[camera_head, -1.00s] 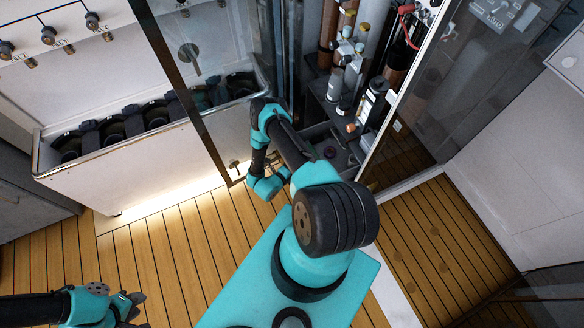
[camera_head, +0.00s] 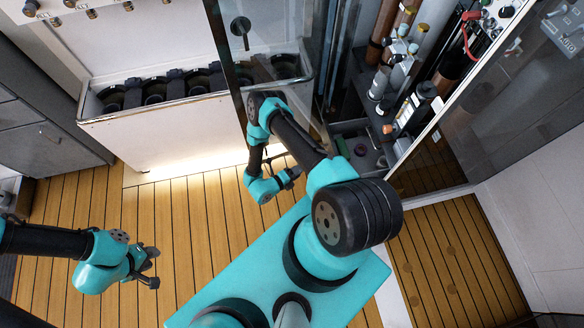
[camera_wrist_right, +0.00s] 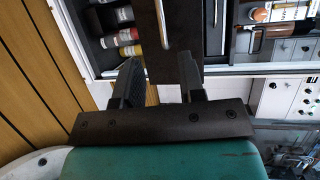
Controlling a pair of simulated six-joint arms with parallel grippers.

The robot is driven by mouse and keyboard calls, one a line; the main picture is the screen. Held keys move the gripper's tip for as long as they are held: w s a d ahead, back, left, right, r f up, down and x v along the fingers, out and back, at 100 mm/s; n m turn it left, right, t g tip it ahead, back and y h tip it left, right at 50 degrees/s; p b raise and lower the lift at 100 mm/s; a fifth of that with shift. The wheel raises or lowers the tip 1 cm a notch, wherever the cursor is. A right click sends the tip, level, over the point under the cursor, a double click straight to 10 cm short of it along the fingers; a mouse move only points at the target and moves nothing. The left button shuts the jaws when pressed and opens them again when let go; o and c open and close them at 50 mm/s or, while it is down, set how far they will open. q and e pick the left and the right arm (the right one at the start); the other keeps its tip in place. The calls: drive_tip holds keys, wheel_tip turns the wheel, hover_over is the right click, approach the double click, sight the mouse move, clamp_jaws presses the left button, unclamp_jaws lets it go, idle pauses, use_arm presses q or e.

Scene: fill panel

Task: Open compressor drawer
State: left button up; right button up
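Which front is the compressor drawer I cannot tell for sure. In the head view a grey open tray (camera_head: 347,129) lies low inside the glass-doored cabinet, with small purple and green items in it. My right gripper (camera_head: 291,177) is low in front of this cabinet, left of the tray. In the right wrist view my right gripper (camera_wrist_right: 160,88) has its fingers apart with nothing between them. A dark panel with a silver bar (camera_wrist_right: 162,25) lies ahead of the fingers; contact is not visible. My left gripper (camera_head: 152,268) is open and empty over the wooden floor.
A white trough (camera_head: 160,140) with several black cylinders stands at the left. Grey cabinets (camera_head: 50,148) stand at the far left. A glass door (camera_head: 480,95) stands at the right of the cabinet. Several bottles (camera_wrist_right: 122,30) lie beside the dark panel. Wooden floor between the arms is clear.

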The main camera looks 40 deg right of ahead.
drive_tip(key=shift+v, duration=1.3)
drive_tip(key=w+a+r+n+t+y, duration=0.3)
drive_tip(key=w+r+n+t+y, duration=0.7)
drive_tip(key=n, duration=0.9)
drive_tip(key=s+a+r+n+g+y, duration=0.3)
drive_tip(key=r+n, duration=0.3)
drive_tip(key=n, duration=0.2)
drive_tip(key=s+a+r+n+g+y, duration=0.4)
drive_tip(key=a+r+n+y, duration=0.1)
drive_tip(key=n, duration=0.4)
drive_tip(key=shift+s+a+r+n+y, duration=0.25)
drive_tip(key=shift+s+r+n+y, duration=0.05)
drive_tip(key=shift+r+y, duration=0.55)
